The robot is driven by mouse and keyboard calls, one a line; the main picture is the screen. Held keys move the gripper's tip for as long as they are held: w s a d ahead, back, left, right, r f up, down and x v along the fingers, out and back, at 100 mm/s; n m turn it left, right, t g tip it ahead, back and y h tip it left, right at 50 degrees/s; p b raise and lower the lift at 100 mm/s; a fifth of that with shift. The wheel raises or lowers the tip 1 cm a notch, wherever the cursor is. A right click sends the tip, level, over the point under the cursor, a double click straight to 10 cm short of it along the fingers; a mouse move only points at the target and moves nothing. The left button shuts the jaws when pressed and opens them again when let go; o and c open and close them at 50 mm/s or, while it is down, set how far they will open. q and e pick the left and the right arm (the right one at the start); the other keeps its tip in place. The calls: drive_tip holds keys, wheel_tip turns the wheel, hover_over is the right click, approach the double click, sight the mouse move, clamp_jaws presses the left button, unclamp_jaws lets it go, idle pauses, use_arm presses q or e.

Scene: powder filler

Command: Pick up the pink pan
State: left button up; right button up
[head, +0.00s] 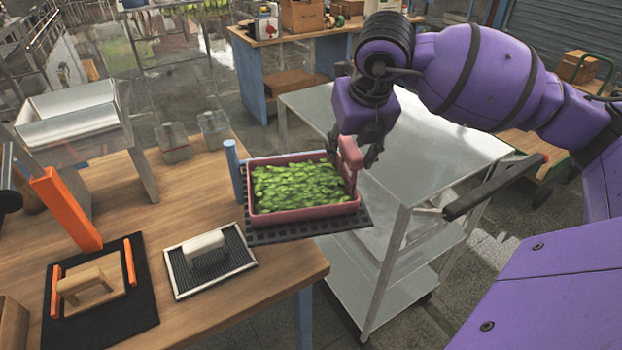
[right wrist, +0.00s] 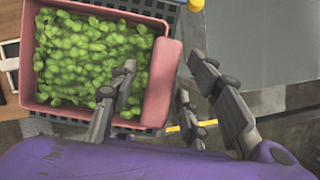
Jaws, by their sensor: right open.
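The pink pan (head: 305,214) is a shallow rectangular pan full of green leafy pieces. It sits on a black grid mat at the right end of the wooden table. Its pink handle (head: 350,152) is on the right side. My right gripper (head: 354,158) is open around the handle, coming down from above. In the right wrist view the pan (right wrist: 44,104) also shows, and the handle (right wrist: 162,85) lies between the spread fingers of my right gripper (right wrist: 163,66). One finger is over the leafy pieces, the others are outside the handle. Contact cannot be told. My left gripper is not seen.
The black grid mat (head: 265,235) reaches the table's right edge. A blue post (head: 232,168) stands close behind the pan's left corner. A metal cart (head: 420,150) stands to the right. A framed mesh (head: 215,276) and a black board (head: 138,318) lie on the wooden table (head: 240,300).

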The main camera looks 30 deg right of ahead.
drive_tip(key=shift+s+f, duration=0.1)
drive_tip(key=shift+f, duration=0.1)
drive_tip(key=shift+c, duration=0.2)
clamp_jaws()
idle(0.4)
